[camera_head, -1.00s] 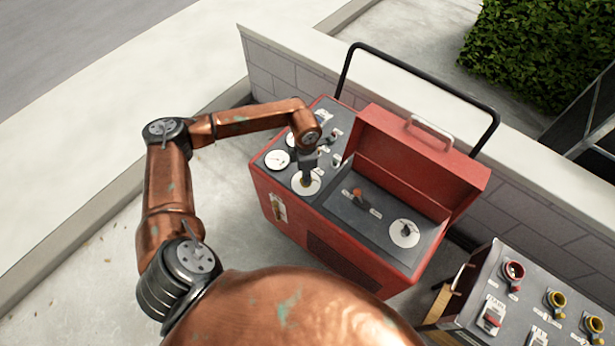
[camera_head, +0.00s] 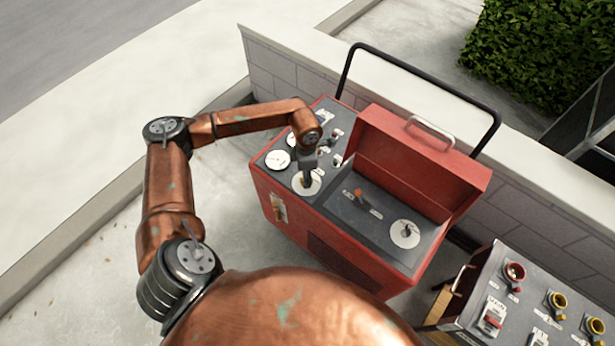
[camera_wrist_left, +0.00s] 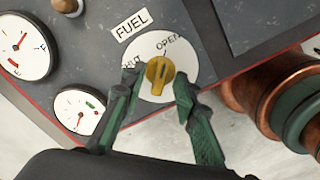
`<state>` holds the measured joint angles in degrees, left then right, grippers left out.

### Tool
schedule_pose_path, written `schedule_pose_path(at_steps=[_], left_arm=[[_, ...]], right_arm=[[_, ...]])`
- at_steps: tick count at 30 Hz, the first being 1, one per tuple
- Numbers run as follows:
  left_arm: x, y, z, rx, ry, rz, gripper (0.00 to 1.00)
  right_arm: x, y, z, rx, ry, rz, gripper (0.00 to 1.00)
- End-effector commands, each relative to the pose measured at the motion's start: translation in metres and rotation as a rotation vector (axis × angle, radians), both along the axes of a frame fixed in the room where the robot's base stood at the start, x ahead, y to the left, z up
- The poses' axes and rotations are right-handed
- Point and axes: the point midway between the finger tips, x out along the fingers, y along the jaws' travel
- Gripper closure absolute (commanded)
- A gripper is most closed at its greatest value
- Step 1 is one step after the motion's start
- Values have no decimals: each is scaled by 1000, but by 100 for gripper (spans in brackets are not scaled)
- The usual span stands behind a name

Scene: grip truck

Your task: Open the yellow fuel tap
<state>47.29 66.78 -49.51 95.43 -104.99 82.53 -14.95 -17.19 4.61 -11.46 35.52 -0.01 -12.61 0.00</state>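The yellow fuel tap (camera_wrist_left: 160,75) sits on a round white dial (camera_wrist_left: 184,62) under a FUEL label in the left wrist view. My left gripper (camera_wrist_left: 160,84) is open, with one dark green finger on each side of the tap. Gaps show beside the tap, and I see no firm contact. In the head view my left gripper (camera_head: 307,172) is over the white dial (camera_head: 314,190) on the red machine (camera_head: 330,245), largely hiding the tap. My right gripper is out of view.
The machine has several gauges (camera_head: 278,160), an orange-red lever (camera_head: 358,193) and a raised red lid (camera_head: 420,155). A second control panel (camera_head: 525,315) stands at the lower right. A low wall (camera_head: 290,75) runs behind.

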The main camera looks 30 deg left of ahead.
Motion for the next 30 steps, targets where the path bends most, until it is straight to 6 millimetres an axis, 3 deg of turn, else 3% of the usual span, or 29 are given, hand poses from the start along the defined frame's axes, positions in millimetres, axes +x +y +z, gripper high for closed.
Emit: schedule_pose_path(at_steps=[7, 11, 24, 30], left_arm=[[0, 0, 2, 0, 0, 0, 72], [1, 0, 14, 1, -2, 0, 72], [1, 0, 99, 1, -2, 0, 72], [0, 0, 117, 1, -1, 0, 72]], right_arm=[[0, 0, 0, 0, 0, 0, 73], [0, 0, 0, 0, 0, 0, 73], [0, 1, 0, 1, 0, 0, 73], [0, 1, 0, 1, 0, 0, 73]])
